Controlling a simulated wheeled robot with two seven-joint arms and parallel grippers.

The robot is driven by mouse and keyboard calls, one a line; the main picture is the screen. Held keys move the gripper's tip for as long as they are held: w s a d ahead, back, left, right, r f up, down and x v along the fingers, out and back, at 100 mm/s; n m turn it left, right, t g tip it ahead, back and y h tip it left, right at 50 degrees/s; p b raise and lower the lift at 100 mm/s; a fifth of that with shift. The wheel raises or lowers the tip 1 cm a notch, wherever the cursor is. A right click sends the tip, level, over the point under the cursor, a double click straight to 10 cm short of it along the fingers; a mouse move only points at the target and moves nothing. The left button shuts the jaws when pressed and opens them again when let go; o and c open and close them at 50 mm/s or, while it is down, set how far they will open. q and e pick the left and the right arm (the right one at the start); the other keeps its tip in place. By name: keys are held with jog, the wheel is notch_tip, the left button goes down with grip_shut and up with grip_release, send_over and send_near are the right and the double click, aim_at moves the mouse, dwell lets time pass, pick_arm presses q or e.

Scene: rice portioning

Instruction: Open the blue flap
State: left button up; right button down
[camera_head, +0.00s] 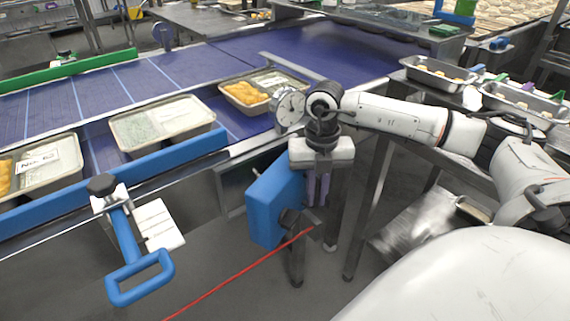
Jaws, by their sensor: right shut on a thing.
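The blue flap (271,205) is a blue panel hanging below the front edge of the conveyor, near the middle of the view. It stands upright and at an angle, with its right side beside my right gripper. My right gripper (317,203) points down from a white wrist, and its narrow fingers are shut at the right edge of the flap. The exact contact is partly hidden by the fingers. A dark bracket with a red rod (245,270) is just below the fingertips. My left gripper is not in view.
The blue conveyor (190,75) carries several filled trays, including one with orange food (243,93). A blue handle (140,277) sticks out at the front left. A metal table (440,118) with trays stands at the right. The grey floor below the flap is partly clear.

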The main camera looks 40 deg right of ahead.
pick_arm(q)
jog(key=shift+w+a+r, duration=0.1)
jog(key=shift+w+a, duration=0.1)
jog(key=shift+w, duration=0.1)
pick_arm(e)
jog(key=shift+s+d+n, duration=0.25)
jog(key=shift+d+n, duration=0.1)
jog(key=shift+d, duration=0.4)
jog(key=shift+s+d+n, duration=0.25)
jog(key=shift+d+n, duration=0.1)
jog(key=shift+d, duration=0.4)
jog(key=c, duration=2.1)
grip_release()
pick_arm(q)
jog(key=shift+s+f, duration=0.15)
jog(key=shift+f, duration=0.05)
pick_arm(e)
jog(key=shift+r, duration=0.1)
